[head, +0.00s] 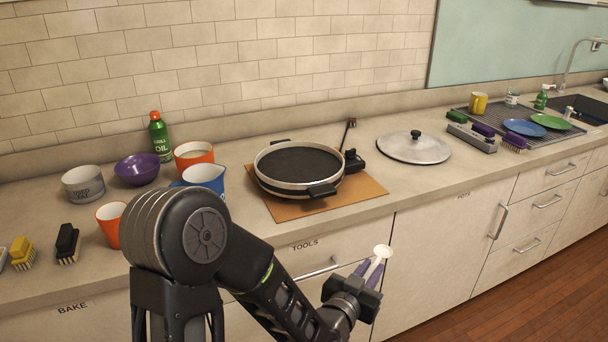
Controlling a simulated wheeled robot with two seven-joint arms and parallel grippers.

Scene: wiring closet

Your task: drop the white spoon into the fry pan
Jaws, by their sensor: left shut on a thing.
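The fry pan (298,165), black inside with a pale rim and dark handles, stands on a brown board on the counter in the head view. My left gripper (370,272), with purple fingers, is shut on the white spoon (382,251). The spoon sticks up out of the fingers, its round end at the top. The gripper and spoon are in front of the cabinet doors, below and to the right of the pan in the picture, apart from it. The lower part of the spoon is hidden by the fingers. My right gripper is not in view.
Orange cups, a blue cup (204,178), a purple bowl (137,169) and a green oil bottle (158,136) stand left of the pan. A lid (413,147) lies to its right. Farther right are a drying rack with plates and a sink. A cabinet handle (318,268) juts out near my arm.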

